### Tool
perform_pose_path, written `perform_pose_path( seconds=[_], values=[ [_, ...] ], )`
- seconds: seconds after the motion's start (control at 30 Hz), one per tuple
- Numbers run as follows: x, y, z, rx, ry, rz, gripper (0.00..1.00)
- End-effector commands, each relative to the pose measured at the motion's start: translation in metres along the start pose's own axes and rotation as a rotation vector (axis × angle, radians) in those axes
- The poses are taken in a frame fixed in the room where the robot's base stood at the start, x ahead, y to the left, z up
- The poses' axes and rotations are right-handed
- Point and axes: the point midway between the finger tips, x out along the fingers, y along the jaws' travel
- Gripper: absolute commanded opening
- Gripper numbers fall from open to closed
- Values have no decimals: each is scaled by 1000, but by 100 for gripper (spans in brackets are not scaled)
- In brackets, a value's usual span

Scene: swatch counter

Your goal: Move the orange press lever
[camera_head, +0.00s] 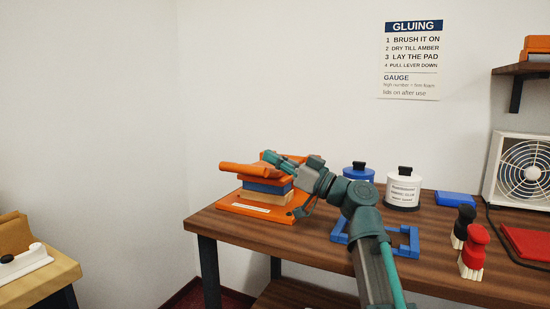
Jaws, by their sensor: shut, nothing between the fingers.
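The orange press stands at the left end of the wooden table, with its flat orange base (240,206) under a tan block and a blue pad (266,186). The orange press lever (240,169) has a rounded bar at the top left of the press. My gripper (268,157) is shut and empty at the top of the press, close to the lever's right end. I cannot tell whether it touches the lever. My gripper and wrist hide part of the upper press.
On the table (222,223) are a blue lidded can (358,173), a white lidded can (403,190), a blue frame (404,247) partly behind my arm, and red (474,246) and black (463,225) brushes. A fan (524,172) is at right. Wall space above the press is free.

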Motion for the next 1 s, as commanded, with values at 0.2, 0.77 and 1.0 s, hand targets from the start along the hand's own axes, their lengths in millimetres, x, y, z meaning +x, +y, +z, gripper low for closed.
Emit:
perform_pose_path(
  seconds=[0.2,0.77,1.0],
  values=[
    [0,0,0,0,0,0,0],
    [12,-8,-34,-2,1,-1,0],
    [-33,-7,-38,1,-1,5,0]
  ],
)
